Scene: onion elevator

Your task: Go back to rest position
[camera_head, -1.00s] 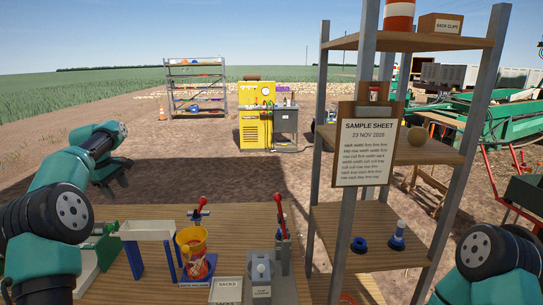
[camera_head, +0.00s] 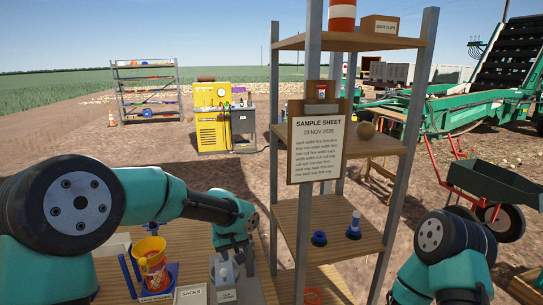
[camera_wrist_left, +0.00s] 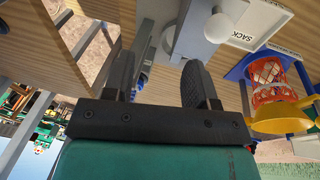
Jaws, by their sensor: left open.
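My left arm reaches in from the left across the table, and its wrist hangs above the right part of the table in the head view. My left gripper (camera_wrist_left: 158,78) is open in the left wrist view, with nothing between its two dark fingers.
A grey fixture (camera_head: 224,275) and a SACKS sign (camera_head: 191,295) stand near my left wrist. A wooden shelf (camera_head: 345,220) with metal posts rises just right of it.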

